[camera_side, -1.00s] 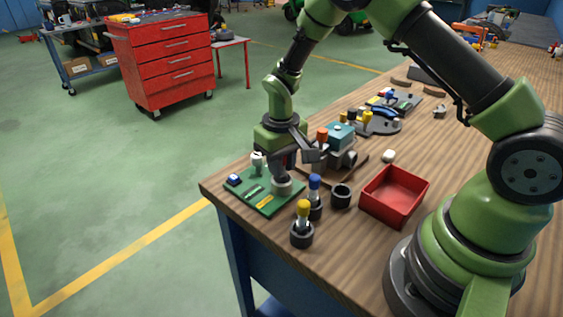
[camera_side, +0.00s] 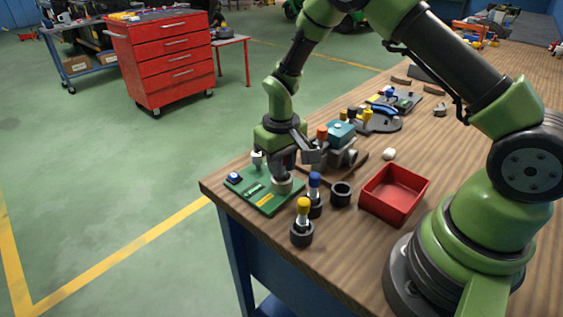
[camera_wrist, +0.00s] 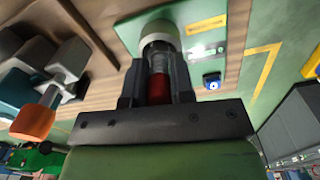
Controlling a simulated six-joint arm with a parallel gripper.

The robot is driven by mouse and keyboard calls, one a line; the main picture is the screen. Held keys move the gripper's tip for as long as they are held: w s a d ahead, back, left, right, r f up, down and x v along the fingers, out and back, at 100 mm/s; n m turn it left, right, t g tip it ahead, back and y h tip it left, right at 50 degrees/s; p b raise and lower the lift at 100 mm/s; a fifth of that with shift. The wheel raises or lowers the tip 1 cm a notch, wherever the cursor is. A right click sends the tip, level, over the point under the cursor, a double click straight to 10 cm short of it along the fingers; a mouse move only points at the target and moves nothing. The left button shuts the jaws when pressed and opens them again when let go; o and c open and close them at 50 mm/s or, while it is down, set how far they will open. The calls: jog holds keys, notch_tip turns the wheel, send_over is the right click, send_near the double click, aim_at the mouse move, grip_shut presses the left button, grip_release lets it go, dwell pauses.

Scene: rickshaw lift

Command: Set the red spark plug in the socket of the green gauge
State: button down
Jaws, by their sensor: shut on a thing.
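The green gauge (camera_side: 252,192) is a flat green plate at the near-left corner of the bench. Its pale, ring-shaped socket (camera_side: 281,186) stands on its right part and also shows at the top of the wrist view (camera_wrist: 158,32). My gripper (camera_side: 284,174) points down right over this socket. In the wrist view its fingers (camera_wrist: 158,85) are shut on the red spark plug (camera_wrist: 157,90), gripping its red part. The plug's metal end lines up with the socket and reaches its mouth. How deep it sits cannot be told. The side view hides the plug behind my fingers.
A blue-topped plug (camera_side: 315,190) and a yellow-topped plug (camera_side: 303,222) stand in dark holders close by. An empty dark ring (camera_side: 341,194) and a red tray (camera_side: 394,194) lie to the right. A grey fixture with an orange-topped part (camera_side: 322,132) stands just behind my gripper.

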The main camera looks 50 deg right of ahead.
jog(key=shift+f, duration=0.1)
dwell(0.3)
jog(key=c, duration=0.5)
grip_release()
jog(key=shift+r, duration=3.5)
jog(key=shift+r, duration=0.1)
